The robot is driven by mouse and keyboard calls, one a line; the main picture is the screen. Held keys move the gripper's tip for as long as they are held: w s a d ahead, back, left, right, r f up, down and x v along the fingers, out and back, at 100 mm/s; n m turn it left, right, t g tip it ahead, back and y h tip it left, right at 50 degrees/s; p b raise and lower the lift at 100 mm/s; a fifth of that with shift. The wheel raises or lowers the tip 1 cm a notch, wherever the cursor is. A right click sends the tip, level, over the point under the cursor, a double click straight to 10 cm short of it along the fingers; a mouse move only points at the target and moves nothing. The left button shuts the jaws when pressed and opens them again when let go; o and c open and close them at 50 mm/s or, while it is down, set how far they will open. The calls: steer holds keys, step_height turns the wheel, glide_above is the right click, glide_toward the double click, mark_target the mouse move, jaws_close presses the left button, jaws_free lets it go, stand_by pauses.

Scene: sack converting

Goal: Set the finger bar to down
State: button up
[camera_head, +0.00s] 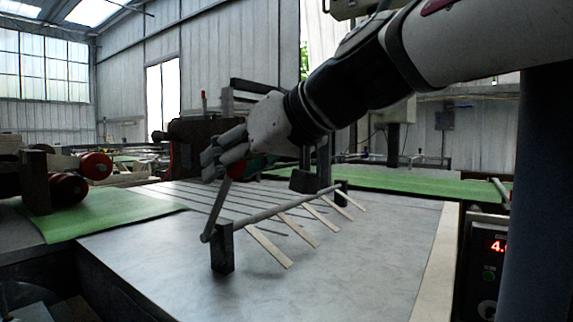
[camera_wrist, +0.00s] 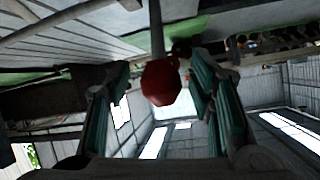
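The finger bar (camera_head: 262,212) is a grey rod carried by two dark posts above a grey table. Several pale fingers (camera_head: 268,247) slope from it down to the right, their tips low near the tabletop; I cannot tell if they touch. A lever (camera_head: 216,210) rises from the bar's near end, leaning slightly right, up to my gripper (camera_head: 216,160). In the wrist view, the lever's red knob (camera_wrist: 160,83) sits between the green-padded fingers of my gripper (camera_wrist: 160,95), with gaps visible on both sides. The gripper looks open around the knob. The head view mostly hides the knob.
The grey table (camera_head: 330,270) is clear right of the fingers. Green belts (camera_head: 110,213) lie to the left and behind. Red-ended rollers (camera_head: 95,166) stand at left. A control box with a red display (camera_head: 489,246) is at right.

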step_height(320, 180, up, 10)
stand_by(0.6)
steer(key=shift+s, duration=0.1)
stand_by(0.3)
